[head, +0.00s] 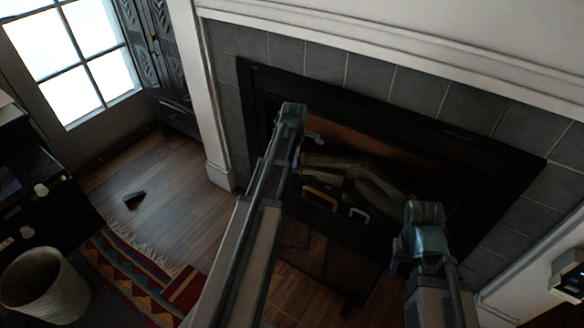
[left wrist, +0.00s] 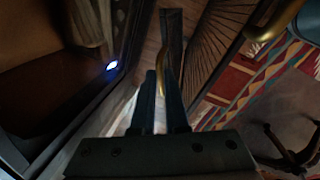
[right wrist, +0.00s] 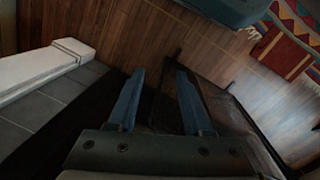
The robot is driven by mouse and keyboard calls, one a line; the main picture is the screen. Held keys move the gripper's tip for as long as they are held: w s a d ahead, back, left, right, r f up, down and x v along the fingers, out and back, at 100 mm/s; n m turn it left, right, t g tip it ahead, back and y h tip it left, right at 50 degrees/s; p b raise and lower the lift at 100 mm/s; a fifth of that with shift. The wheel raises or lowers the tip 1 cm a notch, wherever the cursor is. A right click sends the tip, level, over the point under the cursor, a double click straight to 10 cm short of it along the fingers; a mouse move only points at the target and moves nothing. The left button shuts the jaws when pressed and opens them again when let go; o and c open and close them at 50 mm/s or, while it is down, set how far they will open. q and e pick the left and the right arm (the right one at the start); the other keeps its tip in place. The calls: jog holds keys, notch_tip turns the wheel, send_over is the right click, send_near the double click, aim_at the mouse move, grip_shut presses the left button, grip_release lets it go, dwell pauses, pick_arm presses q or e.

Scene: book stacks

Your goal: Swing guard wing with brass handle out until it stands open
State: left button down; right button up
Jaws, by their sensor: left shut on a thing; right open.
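The dark fireplace guard (head: 325,245) stands before the firebox. In the head view a brass handle (head: 320,198) shows on one panel and a pale metal handle (head: 358,213) beside it. My left gripper (left wrist: 159,78) is shut on a thin brass bar (left wrist: 160,62), apparently a handle, beside a slatted guard panel (left wrist: 232,48). Another curved brass piece (left wrist: 275,20) is at upper right. In the head view my left arm hides the grip, so I cannot tell which handle it is. My right gripper (right wrist: 161,75) is open and empty, above a dark panel (right wrist: 238,115).
Logs (head: 350,170) lie in the firebox, framed by grey tiles (head: 420,90). A striped rug (head: 140,265) and a woven basket (head: 45,285) are at lower left. Wooden floor (head: 170,190) is mostly clear left of the hearth, with a small dark object (head: 134,198) on it.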

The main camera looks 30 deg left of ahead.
pick_arm(q)
jog(key=w+a+n+g+y, duration=0.1)
jog(key=w+a+n, duration=0.8)
jog(key=a+n, duration=0.1)
jog(key=shift+a+n+g, duration=0.3)
jog(key=shift+a+n, duration=0.1)
jog(key=shift+n, duration=0.4)
jog(key=c, duration=0.9)
grip_release()
